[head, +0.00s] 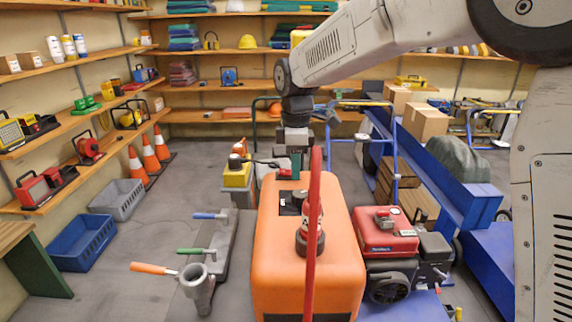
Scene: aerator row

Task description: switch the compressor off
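A large orange machine (335,260), apparently the compressor, stands upright in the middle foreground. A black panel (290,209) is set in its top, with a small pale part on it. The panel's switch position is too small to tell. A dark round fitting (309,243) sits on the top nearer me. My gripper (295,172) points down over the far end of the orange top, just beyond the black panel. Its fingertips are small and partly merge with the background, so I cannot tell their opening or whether they touch anything.
A thick red hose (314,190) rises upright in front of the machine. A red engine unit (384,232) stands close at right. A grey block with coloured-handled valves (212,250) is at left. Shelves (75,123) line the walls. Open floor (120,285) lies at left.

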